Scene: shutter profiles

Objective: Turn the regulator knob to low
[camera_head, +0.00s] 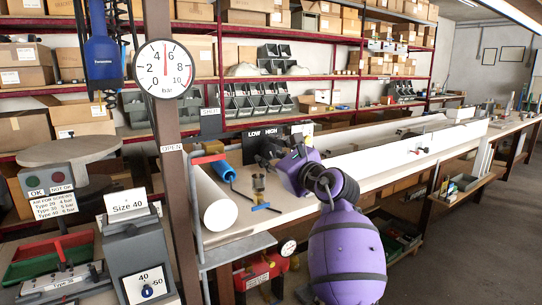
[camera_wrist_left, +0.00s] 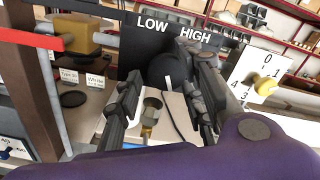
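The regulator knob (camera_wrist_left: 167,69) is a dark round knob with a white mark, below the black LOW/HIGH panel (camera_wrist_left: 172,33) in the left wrist view. The mark sits at its lower part; its exact setting is hard to tell. The panel also shows in the head view (camera_head: 262,133), where the knob cannot be made out near my gripper. My left gripper (camera_wrist_left: 163,100) is open, its dark fingers apart on either side of the knob in the picture. It also shows in the head view (camera_head: 272,165). Whether it touches the knob cannot be told. My right gripper is not in view.
A brass fitting (camera_wrist_left: 151,108) shows between the fingers. A white dial with a yellow knob (camera_wrist_left: 265,84) is at right, a red lever (camera_wrist_left: 30,40) at left.

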